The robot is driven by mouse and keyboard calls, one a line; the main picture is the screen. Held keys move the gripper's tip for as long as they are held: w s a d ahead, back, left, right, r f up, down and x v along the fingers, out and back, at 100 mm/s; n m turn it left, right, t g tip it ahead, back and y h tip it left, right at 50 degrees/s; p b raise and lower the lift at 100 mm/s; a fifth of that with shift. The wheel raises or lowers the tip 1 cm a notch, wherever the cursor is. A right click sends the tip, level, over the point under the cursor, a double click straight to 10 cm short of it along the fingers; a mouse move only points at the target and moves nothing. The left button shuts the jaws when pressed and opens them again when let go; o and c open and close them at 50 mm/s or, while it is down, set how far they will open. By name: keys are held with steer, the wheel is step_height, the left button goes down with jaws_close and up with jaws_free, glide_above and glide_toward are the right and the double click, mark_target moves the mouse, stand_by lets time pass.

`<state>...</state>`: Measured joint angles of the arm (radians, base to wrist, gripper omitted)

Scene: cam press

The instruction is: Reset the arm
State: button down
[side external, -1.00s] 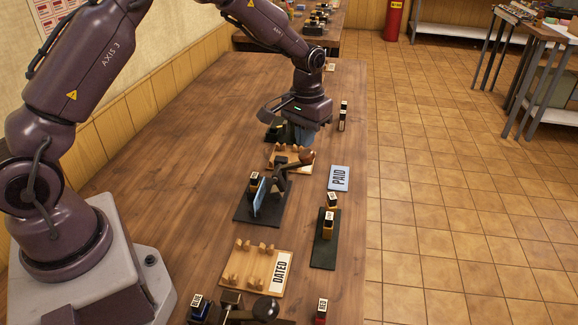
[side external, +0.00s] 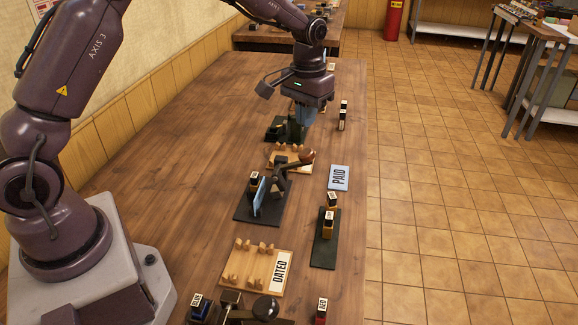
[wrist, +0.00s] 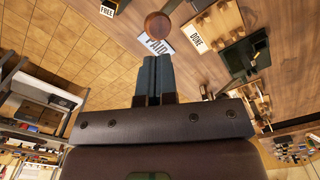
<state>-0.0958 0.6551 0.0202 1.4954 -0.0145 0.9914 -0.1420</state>
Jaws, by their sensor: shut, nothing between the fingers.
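My gripper (side external: 305,117) is shut and empty. In the wrist view my shut fingers (wrist: 154,80) point toward the table. In front of it, a cam press with a brown ball-ended lever (side external: 306,157) stands on a dark plate (side external: 243,212), with a blue card upright beside it. The ball (wrist: 157,25) also shows in the wrist view, ahead of my fingertips. My gripper and the lever look apart.
A blue PAID card (side external: 339,177) lies right of the press. A wooden peg board marked DATED (side external: 281,272) is nearer. Small stamps stand on a dark green tray (side external: 323,250); others are at the near edge and far right. The table's left side is clear.

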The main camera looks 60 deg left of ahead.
steer(key=shift+s+f, duration=0.15)
steer(key=s+d+r+m+t, duration=0.1)
steer(key=s+r+t, duration=0.1)
steer(key=s+r, duration=0.3)
steer(key=s+d+r+m+t, duration=0.1)
steer(key=s+r, duration=0.4)
steer(key=s, duration=0.8)
steer(key=s+d+r+m+t, duration=0.1)
steer(key=s+d+r+t, duration=0.1)
steer(key=s+r, duration=0.3)
steer(key=s+d, duration=0.1)
steer(key=s, duration=0.3)
steer(key=shift+r+t, duration=0.25)
steer(key=shift+t, duration=0.05)
